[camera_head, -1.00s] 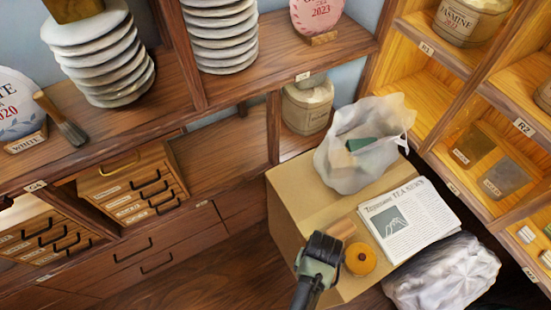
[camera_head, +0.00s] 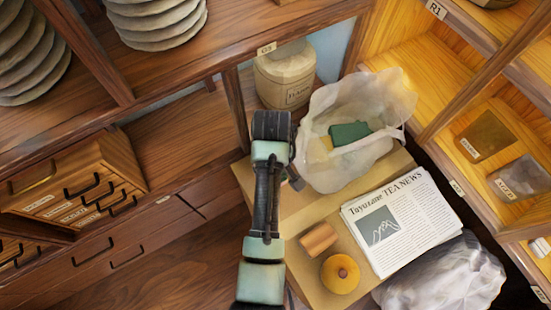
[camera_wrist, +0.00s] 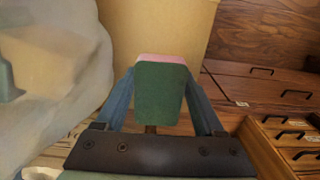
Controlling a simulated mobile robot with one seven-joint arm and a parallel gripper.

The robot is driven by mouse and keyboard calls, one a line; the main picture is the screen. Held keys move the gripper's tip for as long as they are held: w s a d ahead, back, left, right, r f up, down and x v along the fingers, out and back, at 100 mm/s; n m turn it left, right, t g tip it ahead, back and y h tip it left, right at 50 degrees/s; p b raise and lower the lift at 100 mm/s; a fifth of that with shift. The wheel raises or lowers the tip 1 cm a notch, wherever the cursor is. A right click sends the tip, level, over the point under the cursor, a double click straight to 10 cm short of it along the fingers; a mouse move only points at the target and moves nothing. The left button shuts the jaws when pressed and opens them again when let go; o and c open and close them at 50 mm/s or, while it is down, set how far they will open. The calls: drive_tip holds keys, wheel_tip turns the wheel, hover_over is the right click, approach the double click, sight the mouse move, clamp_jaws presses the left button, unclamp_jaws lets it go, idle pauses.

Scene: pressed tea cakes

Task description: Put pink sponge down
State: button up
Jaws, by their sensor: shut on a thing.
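In the wrist view, the pink sponge (camera_wrist: 160,100), with a large green face and a thin pink edge, is held between the two blue fingers of my gripper (camera_wrist: 160,80). The gripper is shut on it. A cardboard box (camera_wrist: 160,25) lies beyond the sponge. In the head view, my arm is over the left part of the box (camera_head: 303,217), beside the plastic bag (camera_head: 322,168). The fingers and sponge are hidden there. I cannot tell whether the sponge touches the box.
The open translucent bag holds a green piece (camera_head: 350,133). A newspaper (camera_head: 405,215), a wooden cylinder (camera_head: 318,239) and a round orange-yellow thing (camera_head: 340,274) lie on the box. A canister (camera_head: 285,75) stands behind, and shelves (camera_head: 455,110) rise at the right.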

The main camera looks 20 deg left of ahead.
drive_tip(key=shift+f+b, duration=0.35)
drive_tip(key=shift+f, duration=2.05)
drive_tip(key=shift+f, duration=0.1)
drive_tip(key=o, duration=1.2)
wheel_tip(320, 180, up, 12)
drive_tip(key=shift+w+r+p, duration=0.1)
drive_tip(key=shift+r+p, duration=0.05)
drive_tip(key=shift+p, duration=0.95)
